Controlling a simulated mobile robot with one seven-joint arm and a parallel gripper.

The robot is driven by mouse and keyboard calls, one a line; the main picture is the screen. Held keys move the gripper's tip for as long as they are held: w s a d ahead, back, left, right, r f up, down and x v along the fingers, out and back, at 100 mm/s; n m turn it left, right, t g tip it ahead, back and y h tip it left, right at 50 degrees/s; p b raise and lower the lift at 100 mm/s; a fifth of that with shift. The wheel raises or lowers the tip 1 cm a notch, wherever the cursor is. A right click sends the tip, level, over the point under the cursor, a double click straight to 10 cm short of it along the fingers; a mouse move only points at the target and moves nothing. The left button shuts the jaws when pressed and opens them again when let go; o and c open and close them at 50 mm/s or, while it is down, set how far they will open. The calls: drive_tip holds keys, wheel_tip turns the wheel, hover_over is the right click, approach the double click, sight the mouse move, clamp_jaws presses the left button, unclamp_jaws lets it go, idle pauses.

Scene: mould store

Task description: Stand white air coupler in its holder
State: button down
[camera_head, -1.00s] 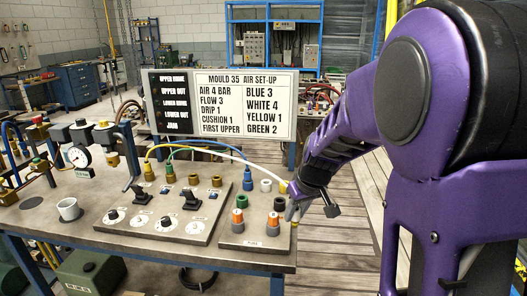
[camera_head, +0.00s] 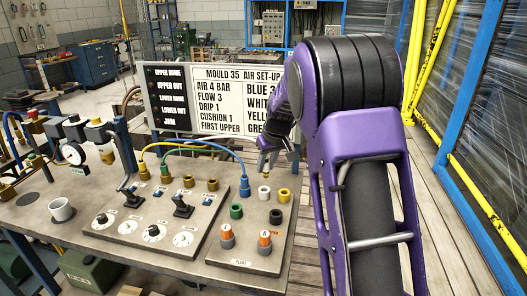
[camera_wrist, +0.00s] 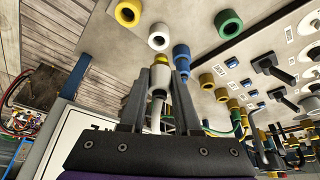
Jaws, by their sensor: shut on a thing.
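The white air coupler is in my gripper (camera_head: 265,163), which is shut on it. In the wrist view the fingers close on both sides of its pale body (camera_wrist: 159,78), and its brass-coloured tip (camera_wrist: 161,60) points at the panel. In the head view only its tip (camera_head: 265,176) shows, just above the white ring holder (camera_head: 264,191). That holder is empty, and in the wrist view the white ring (camera_wrist: 159,37) lies just beyond the tip, apparently with a gap. The coupler looks near upright; its hose is mostly hidden by my arm.
A yellow ring (camera_head: 284,195) stands right of the white one, and a blue coupler (camera_head: 245,188) with a hose stands left. Green (camera_head: 236,211) and black (camera_head: 275,216) rings and two orange-topped parts (camera_head: 227,237) are nearer. The sign (camera_head: 190,97) stands behind.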

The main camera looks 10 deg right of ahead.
sight(264, 175)
drive_tip(key=shift+d+b+x, duration=0.15)
drive_tip(key=shift+b+x, duration=0.8)
drive_tip(key=shift+x, duration=0.45)
drive_tip(key=shift+d+b+x, duration=0.15)
drive_tip(key=shift+b+x, duration=0.75)
drive_tip(key=shift+x, duration=0.5)
drive_tip(key=shift+f+b, duration=1)
drive_tip(key=shift+f, duration=0.3)
drive_tip(key=shift+c, duration=0.7)
unclamp_jaws()
drive_tip(key=shift+r, duration=0.1)
wheel_tip(264, 175, up, 7)
drive_tip(key=p, duration=0.5)
drive_tip(key=shift+r, duration=0.2)
idle(0.3)
